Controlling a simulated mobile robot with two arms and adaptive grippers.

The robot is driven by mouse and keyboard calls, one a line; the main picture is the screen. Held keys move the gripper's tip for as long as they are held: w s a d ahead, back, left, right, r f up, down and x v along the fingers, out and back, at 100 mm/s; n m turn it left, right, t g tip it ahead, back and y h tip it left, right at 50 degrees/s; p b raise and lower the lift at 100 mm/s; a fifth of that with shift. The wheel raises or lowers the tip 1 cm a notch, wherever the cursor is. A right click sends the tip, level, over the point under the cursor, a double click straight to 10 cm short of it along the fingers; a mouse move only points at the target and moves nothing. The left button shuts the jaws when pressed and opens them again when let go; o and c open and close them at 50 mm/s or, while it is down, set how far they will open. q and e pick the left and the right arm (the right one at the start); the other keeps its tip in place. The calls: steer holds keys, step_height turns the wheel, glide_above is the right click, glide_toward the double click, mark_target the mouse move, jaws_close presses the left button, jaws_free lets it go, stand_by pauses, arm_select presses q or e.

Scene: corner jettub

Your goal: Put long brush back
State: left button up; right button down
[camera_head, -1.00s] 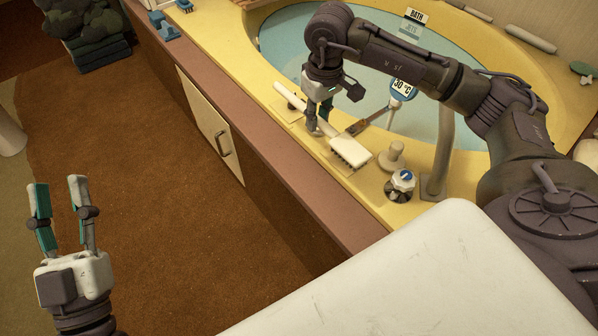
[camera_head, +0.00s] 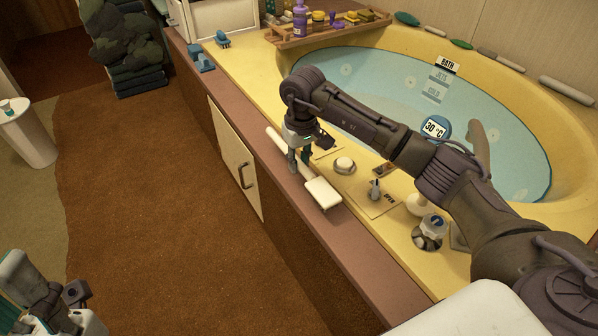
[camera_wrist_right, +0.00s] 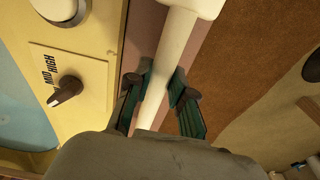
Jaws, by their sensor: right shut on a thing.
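The long brush, with a cream handle and a pale rectangular head (camera_head: 323,193), is over the brown outer ledge beside the tub's yellow deck. I cannot tell whether it touches the ledge. My right gripper (camera_head: 299,164) is shut on its handle. In the right wrist view, the handle (camera_wrist_right: 170,48) runs between the two teal-padded fingers of the right gripper (camera_wrist_right: 161,88). My left gripper (camera_head: 38,290) is at the bottom left, partly cut off, away from the brush; its jaw state is unclear.
A wooden tray (camera_head: 312,33) with bottles spans the tub's far end. Blue brushes (camera_head: 201,60) lie on the far ledge. The brown floor is open.

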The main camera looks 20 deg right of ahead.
mark_target(299, 180)
steer(key=shift+f+b, duration=0.4)
steer(key=shift+f, duration=1.05)
steer(key=shift+f, duration=0.15)
steer(key=c, duration=1)
jaws_free()
